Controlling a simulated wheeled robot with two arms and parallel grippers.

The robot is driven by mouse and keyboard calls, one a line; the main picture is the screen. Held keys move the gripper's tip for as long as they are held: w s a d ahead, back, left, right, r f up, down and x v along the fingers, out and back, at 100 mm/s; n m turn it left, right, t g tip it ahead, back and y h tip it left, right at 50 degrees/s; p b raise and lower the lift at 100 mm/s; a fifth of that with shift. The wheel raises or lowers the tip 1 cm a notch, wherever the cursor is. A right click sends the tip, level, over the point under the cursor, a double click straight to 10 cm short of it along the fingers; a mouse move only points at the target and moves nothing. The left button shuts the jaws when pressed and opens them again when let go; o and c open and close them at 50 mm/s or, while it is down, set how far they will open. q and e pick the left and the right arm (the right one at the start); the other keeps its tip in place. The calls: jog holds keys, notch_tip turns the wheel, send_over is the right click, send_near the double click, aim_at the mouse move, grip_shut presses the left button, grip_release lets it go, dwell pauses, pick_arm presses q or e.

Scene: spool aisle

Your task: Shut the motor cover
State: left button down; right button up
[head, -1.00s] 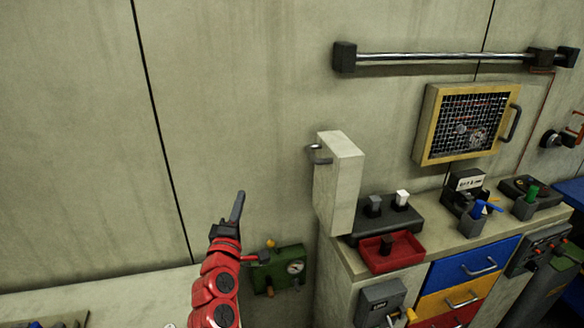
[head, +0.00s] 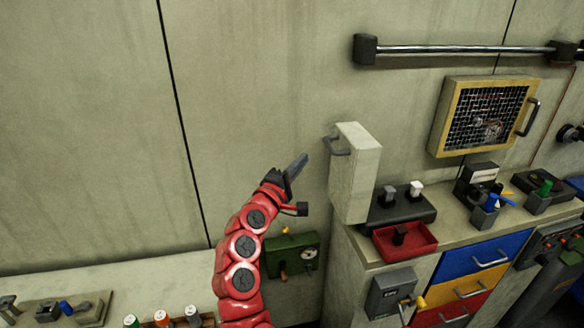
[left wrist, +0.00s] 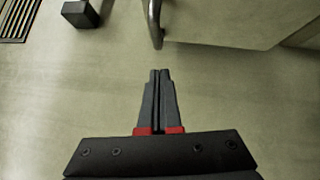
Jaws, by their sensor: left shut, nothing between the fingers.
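A pale block-like cover with a grey handle (head: 355,180) stands out from the wall at the left end of the counter; I take it to be the motor cover. Its handle (head: 338,146) is on its left side. In the left wrist view, the handle (left wrist: 154,22) and a pale panel of the cover (left wrist: 220,18) show at the top, beyond the fingertips. My left gripper (head: 301,162) is shut and empty, left of the handle and apart from it. The fingers also show together in the left wrist view (left wrist: 160,75). My right gripper is out of view.
A yellow-framed mesh panel (head: 447,118) and a metal rail (head: 460,49) are on the wall. A red tray (head: 420,252) and dark holders sit on the counter. A green gauge box (head: 285,257) is below my left gripper. The wall on the left is clear.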

pick_arm(q)
jog(key=w+d, duration=0.1)
jog(key=d+p, duration=0.1)
jog(key=d, duration=0.1)
jog(key=w+d+r+p, duration=0.1)
jog(key=shift+w+d, duration=0.2)
jog(key=shift+w, duration=0.15)
jog(key=shift+r, duration=0.1)
